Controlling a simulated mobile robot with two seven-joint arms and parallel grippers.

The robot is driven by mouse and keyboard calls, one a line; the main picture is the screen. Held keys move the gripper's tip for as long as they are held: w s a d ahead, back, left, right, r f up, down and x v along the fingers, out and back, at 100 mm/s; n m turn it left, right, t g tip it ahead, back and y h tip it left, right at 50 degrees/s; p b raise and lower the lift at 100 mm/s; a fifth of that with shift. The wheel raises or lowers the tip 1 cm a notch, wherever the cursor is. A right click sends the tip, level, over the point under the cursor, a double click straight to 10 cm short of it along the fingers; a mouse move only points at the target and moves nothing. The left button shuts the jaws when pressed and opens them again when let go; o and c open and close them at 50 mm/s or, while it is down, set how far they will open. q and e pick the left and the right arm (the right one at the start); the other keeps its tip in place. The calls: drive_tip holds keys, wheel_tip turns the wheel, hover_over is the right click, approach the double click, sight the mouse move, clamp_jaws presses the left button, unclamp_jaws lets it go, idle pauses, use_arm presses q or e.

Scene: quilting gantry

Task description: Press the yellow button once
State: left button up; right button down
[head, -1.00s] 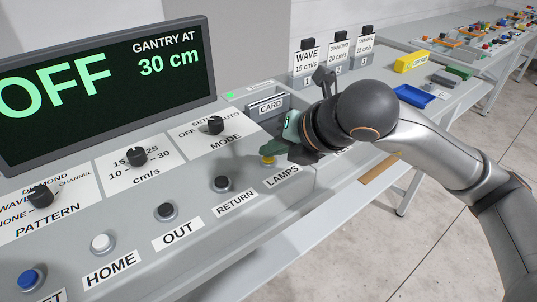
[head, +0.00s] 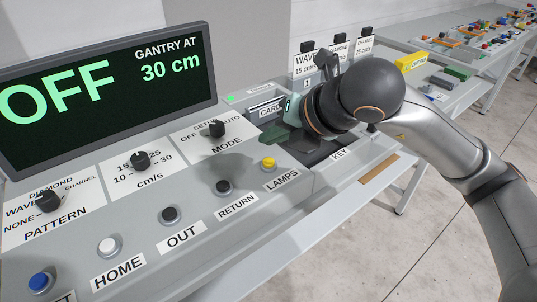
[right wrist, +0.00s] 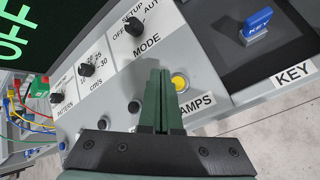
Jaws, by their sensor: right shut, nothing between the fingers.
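The yellow button (head: 268,163) sits on the sloped grey panel above the LAMPS label, fully visible in the head view. In the right wrist view the yellow button (right wrist: 180,82) shows just right of the fingers, partly hidden by them. My right gripper (head: 272,134) is shut and empty, with its green fingers up and to the right of the button in the head view and apart from it. In the right wrist view the closed fingertips (right wrist: 159,74) point toward the panel. My left gripper is not in view.
The black RETURN button (head: 223,187) and OUT button (head: 168,214) lie left of the yellow one. The MODE knob (head: 217,129) stands behind it. A blue key (right wrist: 257,22) stands in a dark recess to the right. A screen (head: 110,95) reads OFF.

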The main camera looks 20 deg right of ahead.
wheel_tip(320, 180, up, 3)
drive_tip(key=shift+f+p, duration=0.2)
drive_tip(key=shift+p, duration=0.3)
idle(0.4)
